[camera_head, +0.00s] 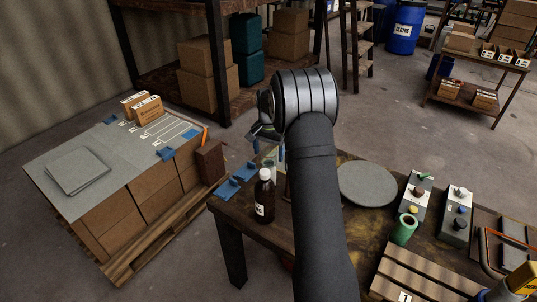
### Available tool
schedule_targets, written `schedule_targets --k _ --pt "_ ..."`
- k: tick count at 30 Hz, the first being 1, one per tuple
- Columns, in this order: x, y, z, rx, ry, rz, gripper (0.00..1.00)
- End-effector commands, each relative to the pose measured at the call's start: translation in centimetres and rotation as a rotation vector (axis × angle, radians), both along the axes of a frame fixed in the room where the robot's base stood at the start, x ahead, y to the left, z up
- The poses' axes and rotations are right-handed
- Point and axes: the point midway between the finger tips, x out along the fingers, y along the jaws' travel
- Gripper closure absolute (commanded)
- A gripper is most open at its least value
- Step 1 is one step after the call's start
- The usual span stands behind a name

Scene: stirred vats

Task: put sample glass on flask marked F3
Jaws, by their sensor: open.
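My gripper (263,137) is open, low beside the dark wrist of my arm, over the far left part of the dark wooden table (230,214). A pale, partly hidden shape (273,157) shows just below it, close to my arm. It could be glass, but I cannot tell what it is or whether the gripper touches it. I cannot make out a sample glass or a mark F3. My arm hides the middle of the table.
Blue pieces (228,188) lie at the table's left edge. A round grey disc (367,184) lies right of my arm. Control boxes (415,197), a green cylinder (404,229) and a slatted wooden rack (425,274) are further right. A stack of cartons (105,217) stands left, across a floor gap.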

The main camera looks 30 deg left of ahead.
Motion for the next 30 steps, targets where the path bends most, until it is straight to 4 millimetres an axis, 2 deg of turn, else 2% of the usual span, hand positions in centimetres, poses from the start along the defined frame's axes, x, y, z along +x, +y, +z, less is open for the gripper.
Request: schedule_targets --k 9,15,21,30 --pt "0.0 0.0 6.8 0.002 -0.003 0.0 0.23" --pt "0.0 0.0 9.9 0.001 -0.001 0.0 0.23" --pt "0.0 0.0 11.0 0.0 -0.001 0.0 0.23" --pt "0.0 0.0 10.9 0.0 0.0 0.0 0.23"
